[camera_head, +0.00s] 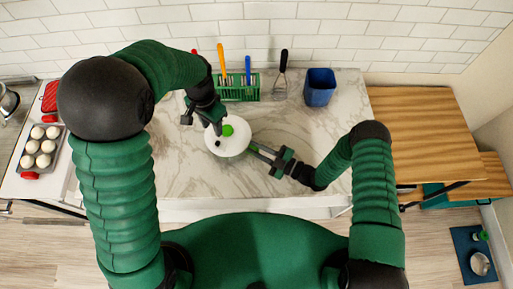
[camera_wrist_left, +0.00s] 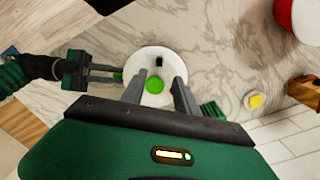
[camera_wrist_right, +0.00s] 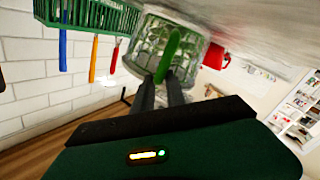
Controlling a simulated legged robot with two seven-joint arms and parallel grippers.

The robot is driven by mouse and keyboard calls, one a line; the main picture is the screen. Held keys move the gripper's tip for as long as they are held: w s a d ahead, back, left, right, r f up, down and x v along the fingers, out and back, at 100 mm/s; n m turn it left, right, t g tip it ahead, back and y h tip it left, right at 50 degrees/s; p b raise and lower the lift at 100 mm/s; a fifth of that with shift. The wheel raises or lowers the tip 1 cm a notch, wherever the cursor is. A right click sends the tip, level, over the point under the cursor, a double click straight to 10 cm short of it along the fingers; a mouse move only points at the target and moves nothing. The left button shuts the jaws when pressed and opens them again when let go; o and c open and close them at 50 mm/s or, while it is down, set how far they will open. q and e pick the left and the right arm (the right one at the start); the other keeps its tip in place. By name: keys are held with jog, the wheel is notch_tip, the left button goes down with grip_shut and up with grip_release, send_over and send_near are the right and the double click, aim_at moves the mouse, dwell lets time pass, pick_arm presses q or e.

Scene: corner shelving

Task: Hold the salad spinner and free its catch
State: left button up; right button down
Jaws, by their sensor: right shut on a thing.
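The salad spinner (camera_head: 238,147) stands on the marble counter, with a white round lid, a green knob (camera_head: 228,130) and a small black catch (camera_head: 218,143). The left wrist view shows the lid (camera_wrist_left: 145,60), the knob (camera_wrist_left: 154,85) and the catch (camera_wrist_left: 159,62) from above. My left gripper (camera_wrist_left: 155,88) is open, its fingers on either side of the knob in that view; I cannot tell if they touch the lid. My right gripper (camera_head: 256,148) is shut on the spinner's green handle (camera_wrist_right: 173,52), at the side of its clear bowl (camera_wrist_right: 145,40).
A green rack (camera_head: 240,92) with utensils and a blue container (camera_head: 320,90) stand at the back of the counter by the tiled wall. A tray of round white things (camera_head: 40,148) is at the far left. The counter right of the spinner is mostly clear.

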pick_arm(q)
jog(key=c, duration=0.6)
jog(key=shift+w+a+f+n, duration=0.15)
jog(key=shift+a+n, duration=0.3)
jog(key=shift+n, duration=0.25)
grip_shut()
jog(key=w+a+n+g+h, duration=0.1)
jog(key=w+a+n+h, duration=0.2)
jog(key=a+n, duration=0.6)
jog(key=n+h, duration=0.1)
jog(key=n, duration=0.9)
jog(key=shift+w+g, duration=0.3)
jog(key=shift+w, duration=0.1)
